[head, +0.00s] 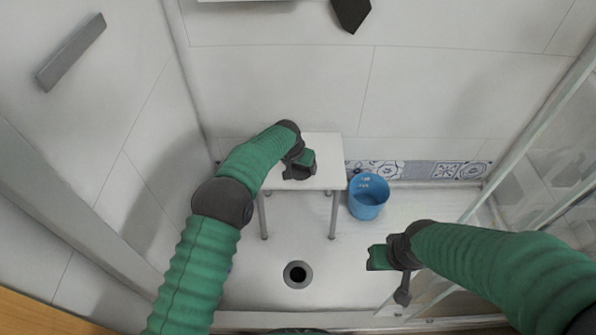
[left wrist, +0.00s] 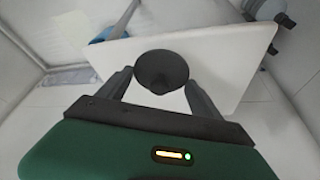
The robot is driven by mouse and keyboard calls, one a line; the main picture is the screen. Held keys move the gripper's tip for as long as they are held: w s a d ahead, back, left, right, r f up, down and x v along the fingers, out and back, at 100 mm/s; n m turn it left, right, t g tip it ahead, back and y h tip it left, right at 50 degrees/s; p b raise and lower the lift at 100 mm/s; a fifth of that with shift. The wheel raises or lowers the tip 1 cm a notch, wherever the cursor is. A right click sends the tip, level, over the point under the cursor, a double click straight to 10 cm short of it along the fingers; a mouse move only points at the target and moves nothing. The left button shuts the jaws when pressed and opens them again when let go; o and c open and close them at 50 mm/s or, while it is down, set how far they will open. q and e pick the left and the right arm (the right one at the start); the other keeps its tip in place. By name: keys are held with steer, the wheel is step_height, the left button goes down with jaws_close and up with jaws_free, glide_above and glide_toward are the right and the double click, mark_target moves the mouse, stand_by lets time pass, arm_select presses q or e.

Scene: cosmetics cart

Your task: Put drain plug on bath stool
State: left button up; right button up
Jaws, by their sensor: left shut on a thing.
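The white bath stool (head: 322,150) stands against the back wall of the shower, and its seat fills the middle of the left wrist view (left wrist: 215,62). My left gripper (head: 299,172) is over the front part of the seat. In the left wrist view, its two fingers are shut on the dark round drain plug (left wrist: 161,70), one on each side. I cannot tell whether the plug touches the seat. In the head view the plug is hard to make out against the dark gripper. My right gripper (head: 388,272) is low at the right; its finger opening is unclear.
A blue bucket (head: 368,196) stands on the floor just right of the stool. The open drain hole (head: 297,274) is in the floor in front of it. Glass panels (head: 530,150) border the right side. A grey bar (head: 71,51) is on the left wall.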

mark_target(298, 169)
arm_select(q)
steer(key=shift+w+a+f, duration=0.1)
steer(key=shift+w+a, duration=0.05)
steer(key=shift+w, duration=0.3)
steer(key=shift+w+a+f, duration=0.1)
steer(key=shift+w+a, duration=0.05)
steer(key=shift+w, duration=0.25)
step_height(298, 169, down, 3)
steer(key=shift+r+b, duration=0.1)
steer(key=shift+b, duration=0.9)
steer(key=shift+f, duration=0.35)
steer(key=shift+c, duration=0.6)
steer(key=shift+r, duration=0.15)
steer(key=o, duration=1.5)
